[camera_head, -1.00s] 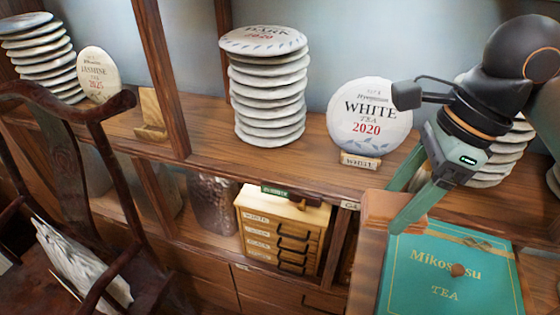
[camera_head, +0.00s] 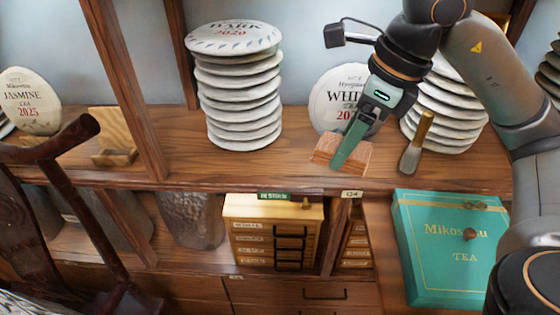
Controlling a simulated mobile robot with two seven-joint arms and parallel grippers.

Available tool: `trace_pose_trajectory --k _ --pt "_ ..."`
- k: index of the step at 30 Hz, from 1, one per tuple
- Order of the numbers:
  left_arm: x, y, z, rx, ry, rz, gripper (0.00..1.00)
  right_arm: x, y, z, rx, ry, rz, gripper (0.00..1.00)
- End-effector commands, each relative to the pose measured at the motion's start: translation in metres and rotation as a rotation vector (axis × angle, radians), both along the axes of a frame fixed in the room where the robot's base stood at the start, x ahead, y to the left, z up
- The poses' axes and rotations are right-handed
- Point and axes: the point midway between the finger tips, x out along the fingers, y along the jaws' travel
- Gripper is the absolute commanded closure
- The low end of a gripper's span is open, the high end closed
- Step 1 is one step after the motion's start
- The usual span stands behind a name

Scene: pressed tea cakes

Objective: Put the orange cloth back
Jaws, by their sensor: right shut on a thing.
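The orange cloth (camera_head: 325,147) is a folded, block-like orange-brown bundle. My right gripper (camera_head: 352,148) is shut on it, with the fingers pointing down and the green near finger across its front. The cloth is at the front of the wooden shelf top (camera_head: 290,158), before the white tea cake (camera_head: 330,100). I cannot tell whether it touches the shelf. The gripper and cloth hide part of that cake and its small stand. My left gripper is not in view.
A stack of tea cakes (camera_head: 240,95) stands left of the gripper, another (camera_head: 445,110) right. A wooden-handled tool (camera_head: 417,145) stands close right of the cloth. Below are a small drawer chest (camera_head: 270,235) and a teal tea box (camera_head: 440,265). A chair (camera_head: 75,190) is at left.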

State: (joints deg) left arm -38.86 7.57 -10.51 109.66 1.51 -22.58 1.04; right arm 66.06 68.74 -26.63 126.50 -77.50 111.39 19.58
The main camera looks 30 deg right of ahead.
Motion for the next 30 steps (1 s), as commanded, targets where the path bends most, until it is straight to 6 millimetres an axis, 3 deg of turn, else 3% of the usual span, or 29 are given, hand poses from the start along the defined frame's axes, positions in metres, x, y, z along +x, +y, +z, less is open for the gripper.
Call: trace_pose_trajectory --k 5,14,18,30 --pt "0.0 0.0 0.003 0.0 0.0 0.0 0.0 0.018 -0.003 -0.008 0.003 0.004 -0.012 0.76" --pt "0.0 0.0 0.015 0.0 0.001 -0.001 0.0 0.092 -0.009 -0.039 0.003 0.005 -0.011 0.76" --pt "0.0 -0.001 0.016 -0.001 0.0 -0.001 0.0 0.113 -0.011 -0.068 0.002 0.005 -0.01 0.76" --pt "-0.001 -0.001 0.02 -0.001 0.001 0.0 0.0 0.139 -0.014 -0.107 -0.001 0.004 -0.009 0.76"
